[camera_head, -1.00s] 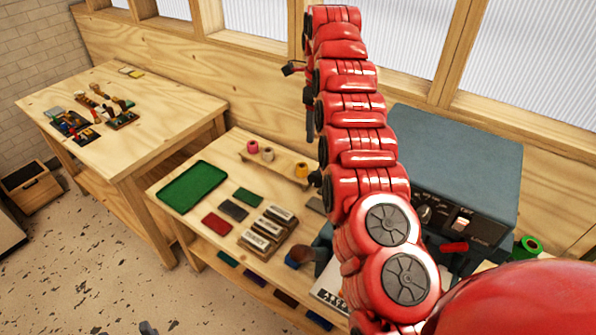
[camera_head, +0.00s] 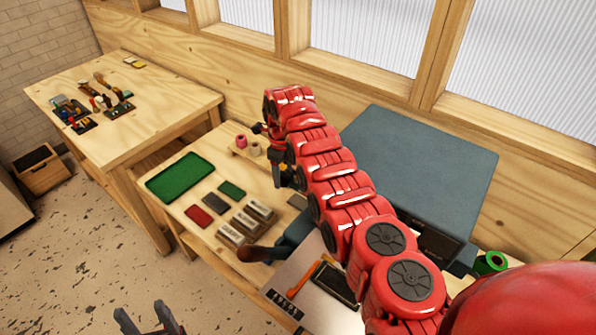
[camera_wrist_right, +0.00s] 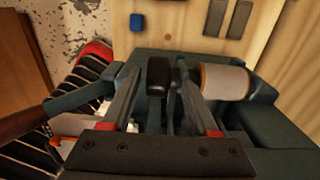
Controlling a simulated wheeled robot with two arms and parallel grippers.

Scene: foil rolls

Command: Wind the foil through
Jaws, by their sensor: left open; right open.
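The blue-grey foil machine (camera_head: 425,165) stands on the bench, partly hidden behind my red right arm. A pink roll (camera_head: 240,141) and a cream roll (camera_head: 255,149) stand on a small wooden rack. A yellow roll beside them is mostly hidden by my right gripper (camera_head: 279,168), which points down there, open. In the right wrist view its open fingers (camera_wrist_right: 163,90) lie either side of a black knob (camera_wrist_right: 158,74); contact cannot be told. A pale roll (camera_wrist_right: 225,81) lies right of them against blue-grey parts. My left gripper (camera_head: 148,320) is open and empty at the bottom edge.
A green tray (camera_head: 180,178), a red pad (camera_head: 199,216) and several label blocks (camera_head: 247,222) occupy the bench left of the machine. A green roll (camera_head: 491,263) sits at its right. Another table (camera_head: 150,105) with tools stands at far left. Floor lies between.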

